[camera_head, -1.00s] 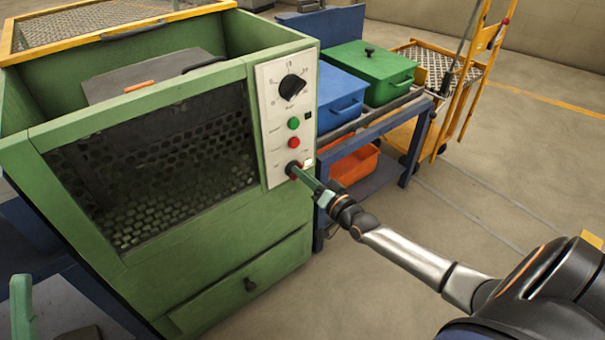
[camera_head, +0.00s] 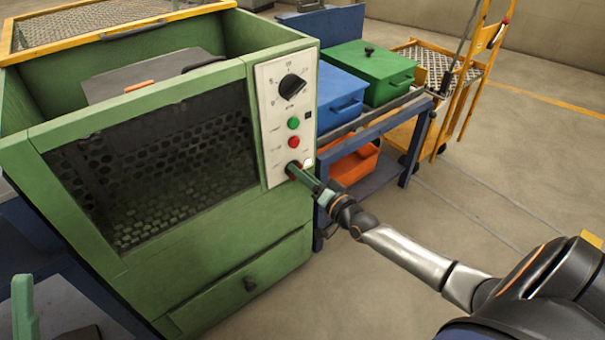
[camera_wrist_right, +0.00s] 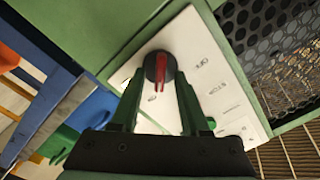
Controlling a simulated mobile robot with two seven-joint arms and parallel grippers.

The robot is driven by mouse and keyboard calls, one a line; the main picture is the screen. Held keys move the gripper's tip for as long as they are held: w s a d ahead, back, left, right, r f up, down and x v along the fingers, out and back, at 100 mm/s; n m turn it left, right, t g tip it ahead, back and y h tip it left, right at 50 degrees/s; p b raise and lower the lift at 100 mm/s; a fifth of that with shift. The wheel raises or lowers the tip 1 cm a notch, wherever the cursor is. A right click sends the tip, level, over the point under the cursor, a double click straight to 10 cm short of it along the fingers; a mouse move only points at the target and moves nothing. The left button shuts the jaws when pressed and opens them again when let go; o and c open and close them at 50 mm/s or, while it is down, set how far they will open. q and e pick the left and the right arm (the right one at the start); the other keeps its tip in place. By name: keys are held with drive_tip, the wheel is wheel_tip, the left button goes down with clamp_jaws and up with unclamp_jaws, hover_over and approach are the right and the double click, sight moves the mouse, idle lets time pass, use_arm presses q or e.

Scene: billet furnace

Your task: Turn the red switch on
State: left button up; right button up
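The red switch (camera_wrist_right: 161,72) has a red handle on a round black base, low on the white control panel (camera_wrist_right: 205,45) of the green furnace. It also shows in the head view (camera_head: 291,166), partly hidden by my right gripper. My right gripper (camera_wrist_right: 160,75) has its two green fingers on either side of the switch, with gaps to the red handle. It shows in the head view (camera_head: 300,174) at the panel's lower right. An OFF label is readable beside the switch. A green finger of my left gripper (camera_head: 24,308) shows at the lower left, mostly out of frame.
Above the switch are a red button (camera_head: 293,142), a green button (camera_head: 293,123) and a black dial (camera_head: 292,86). Right of the furnace stands a blue table (camera_head: 375,140) with a blue box (camera_head: 340,94) and a green box (camera_head: 368,70). The floor further right is open.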

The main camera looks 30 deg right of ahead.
use_arm(q)
drive_tip(key=r+p, duration=0.4)
drive_tip(key=shift+s+a+m, duration=0.1)
drive_tip(key=shift+a+m, duration=0.1)
drive_tip(key=shift+m, duration=0.1)
use_arm(e)
drive_tip(key=s+d, duration=0.1)
drive_tip(key=s, duration=1.1)
drive_tip(key=shift+s, duration=0.25)
